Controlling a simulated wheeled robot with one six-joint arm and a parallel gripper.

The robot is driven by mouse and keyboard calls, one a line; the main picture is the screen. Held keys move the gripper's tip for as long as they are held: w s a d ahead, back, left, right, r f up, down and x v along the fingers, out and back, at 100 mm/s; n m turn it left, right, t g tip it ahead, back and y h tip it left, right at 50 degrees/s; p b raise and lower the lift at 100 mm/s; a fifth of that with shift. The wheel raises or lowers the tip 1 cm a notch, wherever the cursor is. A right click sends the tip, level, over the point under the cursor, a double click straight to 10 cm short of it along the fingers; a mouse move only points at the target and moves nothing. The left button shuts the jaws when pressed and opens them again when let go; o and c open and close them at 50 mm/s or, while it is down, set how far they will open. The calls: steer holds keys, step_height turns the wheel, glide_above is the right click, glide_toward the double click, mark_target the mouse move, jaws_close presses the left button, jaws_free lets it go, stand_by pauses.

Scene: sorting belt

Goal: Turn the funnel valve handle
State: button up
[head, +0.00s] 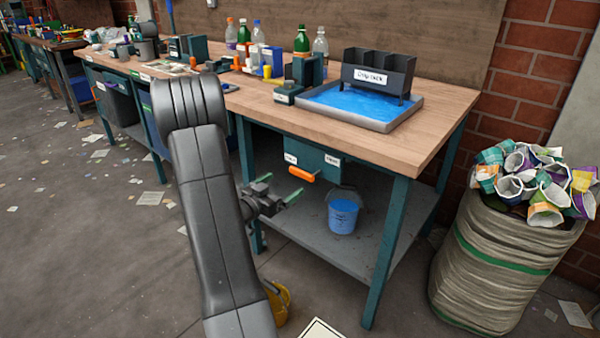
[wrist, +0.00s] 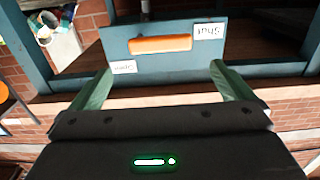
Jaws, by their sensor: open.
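The valve handle (head: 301,174) is an orange bar on the teal panel (head: 314,153) under the workbench's front edge. In the wrist view the handle (wrist: 161,44) lies nearly level across the panel, between a "Shut" label (wrist: 208,32) and an "Open" label (wrist: 124,67), both upside down. In the head view these labels show at the panel's left and right. My gripper (head: 279,188) is open and empty, just left of and below the handle. Its green fingers (wrist: 160,85) point towards the panel and are apart from the handle. I cannot make out a funnel.
The bench top (head: 443,105) carries a blue tray (head: 405,120), a drip rack (head: 378,70) and bottles. A blue bucket (head: 343,215) stands on the lower shelf (head: 385,240). A bench leg (head: 388,250) is right of the panel; a full sack (head: 490,260) stands farther right.

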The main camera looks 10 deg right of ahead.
mark_target(300, 173)
steer(key=b+x, duration=0.1)
steer(key=x, duration=0.9)
steer(key=shift+c, duration=0.2)
steer(key=c, duration=1.2)
steer(key=shift+o, duration=0.2)
steer(key=shift+b, duration=0.3)
steer(key=shift+m, duration=0.3)
steer(key=m+b, duration=0.2)
steer(key=shift+s+r+m, duration=0.1)
steer(key=shift+r+m, duration=0.2)
steer(key=shift+r, duration=0.05)
steer(key=shift+s+d+r+m+b, duration=0.15)
steer(key=shift+r+m+b, duration=0.15)
steer(key=shift+m+b, duration=0.55)
steer(key=shift+s+d+r+m+b, duration=0.15)
steer(key=shift+r+m+b, duration=0.15)
steer(key=shift+m, duration=0.95)
